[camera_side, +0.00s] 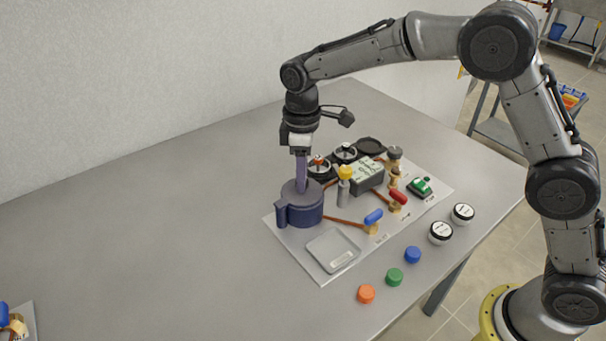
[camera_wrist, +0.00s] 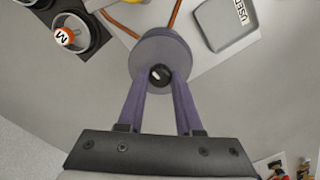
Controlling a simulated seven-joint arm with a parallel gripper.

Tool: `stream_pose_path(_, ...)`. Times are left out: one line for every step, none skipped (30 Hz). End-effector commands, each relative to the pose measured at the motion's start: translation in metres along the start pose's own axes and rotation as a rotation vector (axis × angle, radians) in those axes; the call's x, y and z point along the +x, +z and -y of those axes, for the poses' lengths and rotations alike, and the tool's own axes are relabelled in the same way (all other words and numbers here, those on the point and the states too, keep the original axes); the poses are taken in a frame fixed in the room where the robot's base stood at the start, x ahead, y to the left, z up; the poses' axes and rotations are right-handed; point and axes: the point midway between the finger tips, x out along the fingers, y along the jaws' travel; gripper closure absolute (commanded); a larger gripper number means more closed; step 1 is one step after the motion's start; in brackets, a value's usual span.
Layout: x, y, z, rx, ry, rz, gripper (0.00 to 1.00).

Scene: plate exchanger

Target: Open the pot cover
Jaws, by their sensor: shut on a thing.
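The dark blue-purple pot (camera_side: 308,214) stands on a white board, with its handle (camera_side: 281,214) pointing left. Its round cover (camera_side: 288,190) is on top of the pot; I cannot see a gap between them. My gripper (camera_side: 301,188) points straight down over the pot. In the wrist view my gripper (camera_wrist: 160,78) has its two long purple fingers closing in on both sides of the knob, shut on it.
Right of the pot stand copper pipes with a blue-handled valve (camera_side: 373,216) and a red-handled valve (camera_side: 398,196). A grey tray (camera_side: 332,250) lies in front. Loose coloured caps (camera_side: 394,277) lie at the front right.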

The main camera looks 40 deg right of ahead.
Motion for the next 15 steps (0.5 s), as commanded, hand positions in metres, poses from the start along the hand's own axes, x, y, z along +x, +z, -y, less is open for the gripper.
stream_pose_path(-0.001,-0.002,-0.002,-0.023,0.002,-0.002,1.0)
stream_pose_path(-0.001,-0.003,-0.002,-0.04,0.002,-0.003,1.0)
stream_pose_path(-0.002,-0.004,-0.003,-0.065,0.002,-0.004,1.0)
stream_pose_path(-0.002,-0.005,-0.004,-0.086,0.002,-0.004,1.0)
stream_pose_path(-0.002,-0.006,-0.005,-0.109,0.003,-0.004,1.0)
stream_pose_path(-0.002,-0.007,-0.006,-0.141,0.003,-0.004,1.0)
stream_pose_path(-0.001,-0.008,-0.007,-0.166,0.002,-0.003,1.0)
stream_pose_path(-0.002,-0.01,-0.008,-0.192,0.002,-0.003,1.0)
stream_pose_path(-0.002,-0.011,-0.009,-0.229,0.003,-0.004,1.0)
stream_pose_path(-0.002,-0.013,-0.01,-0.257,0.003,-0.003,1.0)
stream_pose_path(-0.002,-0.015,-0.011,-0.286,0.003,-0.004,1.0)
stream_pose_path(-0.001,-0.017,-0.012,-0.324,0.003,-0.004,1.0)
stream_pose_path(-0.001,-0.018,-0.012,-0.353,0.003,-0.003,1.0)
stream_pose_path(-0.001,-0.019,-0.013,-0.381,0.002,-0.003,1.0)
stream_pose_path(-0.001,-0.021,-0.014,-0.42,0.002,-0.003,1.0)
